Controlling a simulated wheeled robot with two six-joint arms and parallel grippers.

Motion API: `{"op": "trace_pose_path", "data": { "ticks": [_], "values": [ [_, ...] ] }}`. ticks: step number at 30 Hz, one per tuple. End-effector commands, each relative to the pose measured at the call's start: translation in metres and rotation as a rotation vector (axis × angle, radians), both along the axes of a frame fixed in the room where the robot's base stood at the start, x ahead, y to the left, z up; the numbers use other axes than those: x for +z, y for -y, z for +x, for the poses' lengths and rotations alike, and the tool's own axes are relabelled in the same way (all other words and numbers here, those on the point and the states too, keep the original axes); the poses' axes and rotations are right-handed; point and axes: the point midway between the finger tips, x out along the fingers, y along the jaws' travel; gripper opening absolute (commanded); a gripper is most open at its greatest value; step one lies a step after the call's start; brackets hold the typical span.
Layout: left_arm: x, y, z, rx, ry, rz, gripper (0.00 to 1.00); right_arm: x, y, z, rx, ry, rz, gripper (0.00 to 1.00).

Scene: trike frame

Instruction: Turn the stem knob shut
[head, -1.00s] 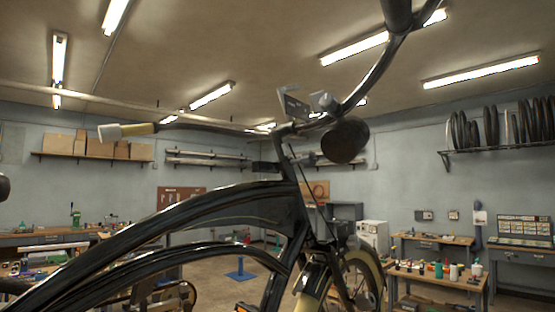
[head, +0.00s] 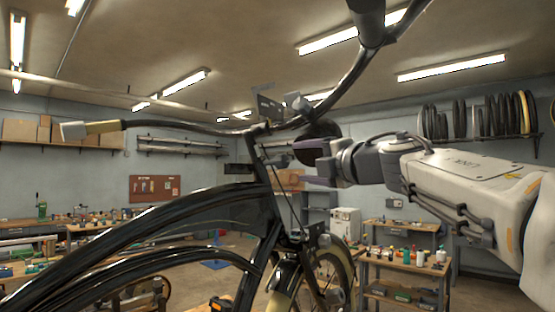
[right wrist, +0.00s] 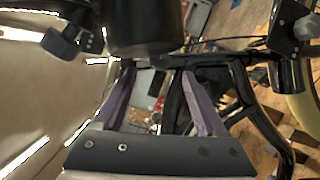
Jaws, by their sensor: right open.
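The black trike frame (head: 240,207) stands in front of me, with its handlebar (head: 352,80) above. A grey bracket (head: 268,106) sits at the stem, with a small grey knob-like part (head: 299,103) beside it. I cannot tell for sure which part is the stem knob. A grey knob-like part (right wrist: 62,44) shows at the upper left of the right wrist view. My right gripper (head: 318,163) is open and empty, right of the frame's head and below the handlebar. Its fingers overlap the dark round lamp (head: 318,133) in the head view. My left gripper is out of view.
A dark cylinder (right wrist: 144,30) lies close ahead of my open fingers in the right wrist view. The front wheel (head: 340,275) is below. A workbench with bottles (head: 405,262) stands behind at the right. Tyres (head: 475,118) hang on the wall.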

Motion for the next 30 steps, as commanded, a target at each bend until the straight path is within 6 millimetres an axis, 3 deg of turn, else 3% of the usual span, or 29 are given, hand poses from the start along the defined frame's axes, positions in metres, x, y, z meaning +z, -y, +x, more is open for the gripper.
{"op": "trace_pose_path", "data": {
  "ticks": [13, 18, 27, 30],
  "values": [
    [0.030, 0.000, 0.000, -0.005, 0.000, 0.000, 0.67, 0.006, -0.037, 0.070, 0.002, -0.002, 0.003, 0.73],
    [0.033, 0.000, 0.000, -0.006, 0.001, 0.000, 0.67, 0.005, -0.043, 0.081, 0.002, -0.001, 0.004, 0.73],
    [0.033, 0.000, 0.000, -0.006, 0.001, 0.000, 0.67, 0.005, -0.044, 0.082, 0.001, -0.001, 0.004, 0.73],
    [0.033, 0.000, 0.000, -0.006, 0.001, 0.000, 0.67, 0.005, -0.044, 0.082, 0.000, -0.001, 0.004, 0.35]
  ]
}}
